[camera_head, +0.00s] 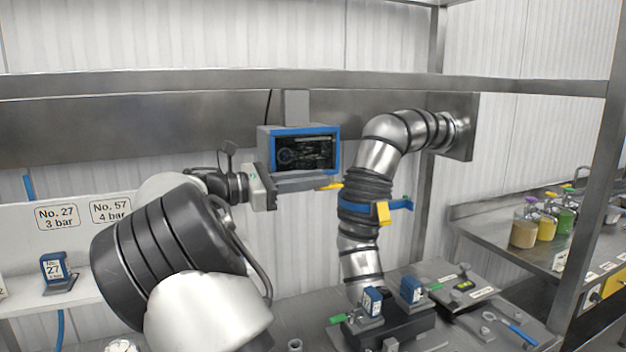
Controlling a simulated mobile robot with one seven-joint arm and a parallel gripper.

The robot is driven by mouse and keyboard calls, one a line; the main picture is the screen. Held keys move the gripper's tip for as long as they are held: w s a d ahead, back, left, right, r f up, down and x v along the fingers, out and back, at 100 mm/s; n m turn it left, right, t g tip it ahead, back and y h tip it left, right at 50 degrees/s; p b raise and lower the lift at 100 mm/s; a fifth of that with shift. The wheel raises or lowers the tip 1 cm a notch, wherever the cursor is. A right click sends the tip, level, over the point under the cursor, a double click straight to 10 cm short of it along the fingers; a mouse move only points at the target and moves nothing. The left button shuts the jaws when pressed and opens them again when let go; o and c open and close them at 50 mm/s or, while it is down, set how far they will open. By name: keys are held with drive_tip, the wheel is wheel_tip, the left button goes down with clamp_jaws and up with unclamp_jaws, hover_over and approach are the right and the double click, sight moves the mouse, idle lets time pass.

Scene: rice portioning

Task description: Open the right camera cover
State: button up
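I cannot surely pick out the right camera cover in this view. A screen in a blue frame (298,150) hangs from the steel beam at the middle. A grey bar with a yellow tab (332,186) shows just below it. My gripper (272,188) is at the left of the screen's lower edge, close to that bar. Its fingers are seen too edge-on to tell whether they are open or shut, or whether they touch the bar. Two small blue-framed units (372,301) (411,290) stand on a black base (395,330) at the lower middle.
A ribbed metal pipe (359,215) with a blue clamp and yellow handle stands right of the screen. A plate with fittings (470,291) and a blue-handled tool (517,330) lie at lower right. Several pump bottles (545,226) stand on the right counter. A steel post (596,180) rises there.

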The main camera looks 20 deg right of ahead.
drive_tip(key=shift+d, duration=0.1)
clamp_jaws()
idle(1.3)
idle(0.4)
